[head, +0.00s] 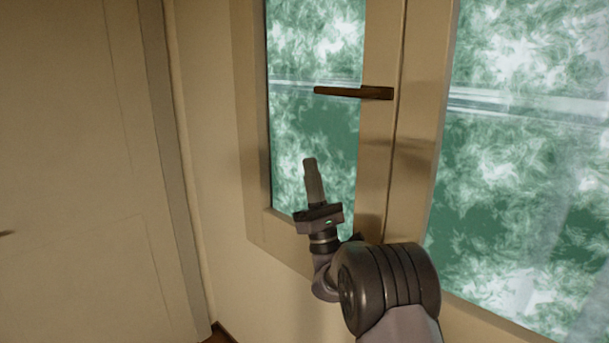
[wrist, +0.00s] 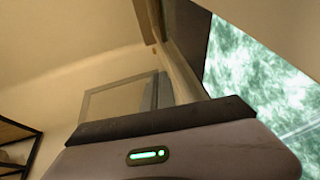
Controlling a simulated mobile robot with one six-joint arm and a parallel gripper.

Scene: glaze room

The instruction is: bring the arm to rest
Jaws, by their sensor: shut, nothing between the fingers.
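My gripper (head: 310,166) is in the middle of the head view, at the end of my raised arm. Its fingers are shut together and point up, with nothing held between them. It is in front of the lower part of the left window pane (head: 318,130), below the dark window handle (head: 352,92). I cannot tell the exact gap between the gripper and the glass. In the wrist view the gripper body with a green light fills the bottom, and its fingertips are not clearly seen.
The window frame (head: 378,160) has a second green-white pane (head: 520,150) at the right. A pale door (head: 75,170) stands at the left. The wrist view shows a dark shelf rack (wrist: 20,135) at the left edge and a pane of the window (wrist: 255,85) at the right.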

